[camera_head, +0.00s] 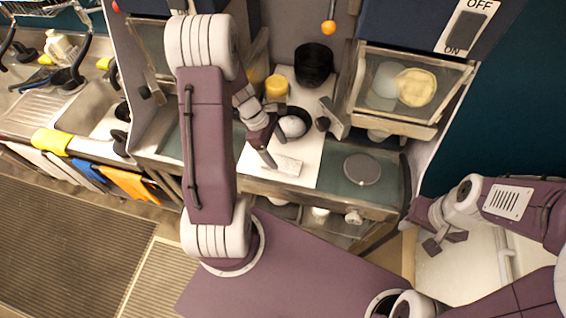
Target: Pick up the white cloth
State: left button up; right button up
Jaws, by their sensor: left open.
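A small folded white cloth (288,166) appears to lie flat on the white board (305,178) near the front edge of the counter. My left gripper (272,150) is open and empty, just behind and to the left of the cloth, with its fingers pointing down. One fingertip is close to the cloth's left end, but I cannot tell whether it touches. My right gripper (444,242) hangs at the right, well away from the cloth, with nothing visible in it. Its fingers are small and angled, so its opening is unclear.
A round white item (292,126) sits behind the cloth, close to my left gripper. A yellow container (276,87) and a black pot (314,64) stand further back. A round grey disc (362,169) is to the right. A glass-fronted cabinet (409,90) overhangs the right side.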

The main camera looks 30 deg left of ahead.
aim_at(281, 162)
pick_arm(q)
jog(key=f, duration=0.2)
jog(key=d+f, duration=0.1)
jog(key=f, duration=0.1)
jog(key=shift+s+f, duration=0.1)
jog(key=shift+s, duration=0.25)
jog(key=shift+w+d+f, duration=0.1)
jog(key=shift+f, duration=0.15)
jog(key=shift+w+d, duration=0.1)
jog(key=shift+w, duration=0.05)
jog(key=c, duration=1.5)
jog(key=shift+r, duration=0.6)
notch_tip(281, 162, up, 3)
jog(key=shift+f, duration=0.1)
jog(key=s+d+r, duration=0.1)
jog(key=d+r, duration=0.1)
jog(key=d, duration=0.1)
jog(key=s+d+r, duration=0.2)
jog(key=d, duration=0.2)
jog(key=s+d+r+b, duration=0.1)
jog(key=d+r, duration=0.2)
jog(key=shift+s+d, duration=0.25)
jog(key=shift+d, duration=0.1)
